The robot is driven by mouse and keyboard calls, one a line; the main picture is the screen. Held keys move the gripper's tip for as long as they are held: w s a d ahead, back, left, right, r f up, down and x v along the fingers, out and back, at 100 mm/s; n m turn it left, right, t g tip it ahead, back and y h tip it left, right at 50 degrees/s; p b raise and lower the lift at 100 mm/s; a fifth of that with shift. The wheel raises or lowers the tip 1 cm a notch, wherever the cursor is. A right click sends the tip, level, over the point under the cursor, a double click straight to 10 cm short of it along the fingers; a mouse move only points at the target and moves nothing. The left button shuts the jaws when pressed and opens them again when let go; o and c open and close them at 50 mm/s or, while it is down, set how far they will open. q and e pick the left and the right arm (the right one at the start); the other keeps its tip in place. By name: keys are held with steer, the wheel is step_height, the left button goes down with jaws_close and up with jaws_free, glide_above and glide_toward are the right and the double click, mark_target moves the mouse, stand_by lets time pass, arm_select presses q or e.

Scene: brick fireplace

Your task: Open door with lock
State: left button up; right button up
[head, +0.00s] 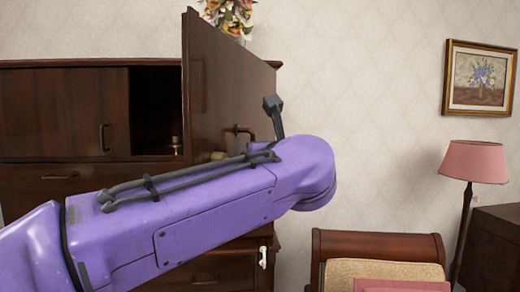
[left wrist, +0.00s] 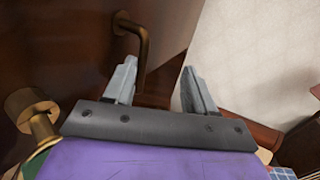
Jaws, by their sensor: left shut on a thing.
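The dark brown cabinet door (head: 225,80) stands swung open, its face turned toward the right. A brass lock knob (left wrist: 28,108) is at the left of that view. The contact itself is partly hidden. In the head view my purple left arm covers the gripper and the lower door. My right gripper is not in view.
The dark cabinet (head: 60,110) has a closed left door and an open, dark compartment (head: 155,110). Flowers (head: 230,15) stand on top. A chair (head: 380,247) with cushions, a pink lamp (head: 474,160) and a dark piece of furniture (head: 500,235) are at the right.

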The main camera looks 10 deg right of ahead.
arm_select(q)
steer(key=shift+s+d+r, duration=0.15)
steer(key=shift+d+r, duration=0.15)
steer(key=shift+r, duration=0.1)
jaws_close()
steer(key=o, duration=0.8)
jaws_free()
steer(key=shift+d, duration=0.15)
steer(key=shift+d+f, duration=0.1)
steer(key=shift+d, duration=0.1)
steer(key=shift+a, duration=0.1)
steer(key=shift+a+f, duration=0.1)
steer(key=shift+c, duration=0.2)
